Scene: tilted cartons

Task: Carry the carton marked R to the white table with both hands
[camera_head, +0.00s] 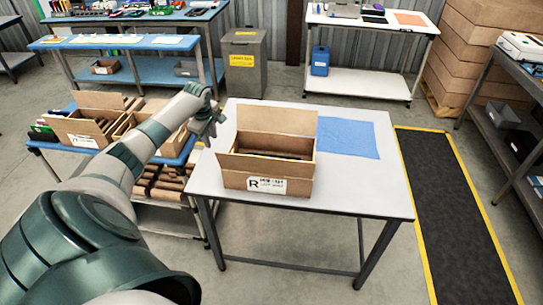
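The open cardboard carton marked R (266,185) stands upright on the white table (350,190), its label facing me and its flaps raised. Some dark contents show inside it. My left gripper (217,128) is beside the carton's left side, above the table's left edge. It looks open, with its fingers apart and nothing between them, and it appears clear of the carton. My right gripper is not in view.
A blue mat (348,138) lies on the table right of the carton. At left, a blue-topped cart (181,157) holds other open cartons (82,131). A grey bin (244,65) stands behind. A yellow-edged black floor mat (440,200) lies at right.

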